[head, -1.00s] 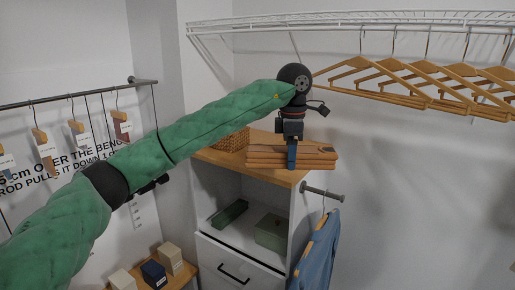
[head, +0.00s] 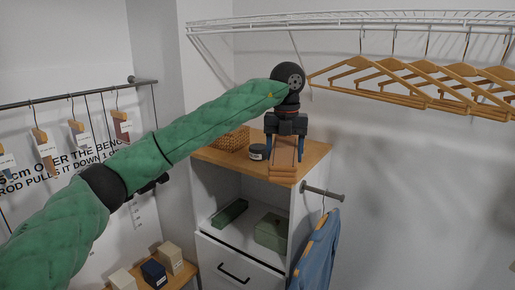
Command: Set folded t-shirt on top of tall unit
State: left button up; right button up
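The folded t-shirt (head: 283,160) is an orange-brown layered bundle at the front edge of the tall unit's wooden top (head: 314,155). It is seen narrow end on, and its near end overlaps the unit's front edge. My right gripper is not in view.
A wicker basket (head: 235,139) and a dark jar (head: 257,152) stand on the unit's top, left of the bundle. Wooden hangers (head: 425,85) hang from a wire shelf at right. A rod (head: 322,191) with a blue garment (head: 318,250) sticks out from the unit's side.

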aim_at(256, 137)
jog(key=i+l, duration=0.15)
jog(key=i, duration=0.6)
jog(key=i+l, duration=0.1)
jog(key=i, duration=0.65)
